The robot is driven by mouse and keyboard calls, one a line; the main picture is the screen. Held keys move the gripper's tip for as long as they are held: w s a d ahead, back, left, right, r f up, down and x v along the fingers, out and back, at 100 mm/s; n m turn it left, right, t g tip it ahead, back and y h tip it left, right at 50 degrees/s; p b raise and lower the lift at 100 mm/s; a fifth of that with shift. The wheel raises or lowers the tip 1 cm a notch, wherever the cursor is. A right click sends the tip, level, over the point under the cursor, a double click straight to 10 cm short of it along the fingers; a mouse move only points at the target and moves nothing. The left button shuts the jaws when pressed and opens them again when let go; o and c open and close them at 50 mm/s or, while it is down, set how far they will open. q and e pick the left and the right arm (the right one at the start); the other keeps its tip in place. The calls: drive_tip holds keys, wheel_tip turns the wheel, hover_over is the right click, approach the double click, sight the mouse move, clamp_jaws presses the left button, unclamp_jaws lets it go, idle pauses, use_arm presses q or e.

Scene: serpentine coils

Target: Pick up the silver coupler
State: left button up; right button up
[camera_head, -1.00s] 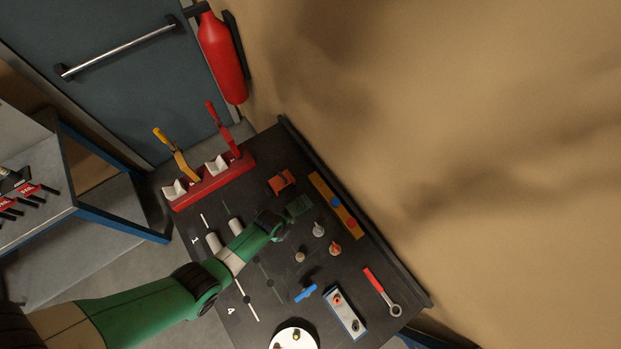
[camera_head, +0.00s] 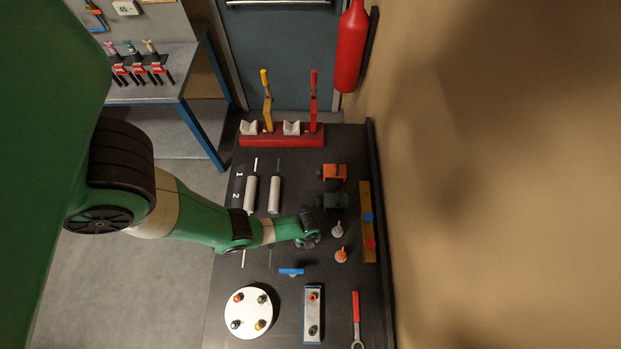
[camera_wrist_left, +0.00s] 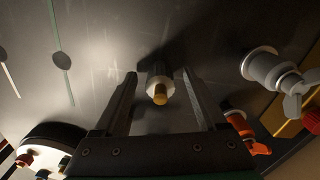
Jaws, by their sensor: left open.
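A small silver-white cylindrical piece with a brass tip (camera_wrist_left: 157,88), which looks like the silver coupler, stands on the dark table in the left wrist view. My left gripper (camera_wrist_left: 159,75) is open, with one finger on each side of this piece and visible gaps between. In the head view my left gripper (camera_head: 312,238) is low over the table and hides the piece. A grey valve-like part with a winged handle (camera_wrist_left: 270,70) stands to the right in the wrist view; it also shows in the head view (camera_head: 337,230). My right gripper is not in view.
An orange-handled part (camera_head: 341,255) stands close by. A green block (camera_head: 334,202), orange block (camera_head: 334,172), blue part (camera_head: 291,271), white round plate (camera_head: 240,332), silver-blue block (camera_head: 313,330) and red-handled wrench (camera_head: 356,310) surround the gripper. Two white cylinders (camera_head: 274,195) lie beyond my forearm.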

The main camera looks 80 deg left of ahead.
use_arm(q)
drive_tip(key=shift+c, duration=0.3)
clamp_jaws()
drive_tip(key=shift+r, duration=0.1)
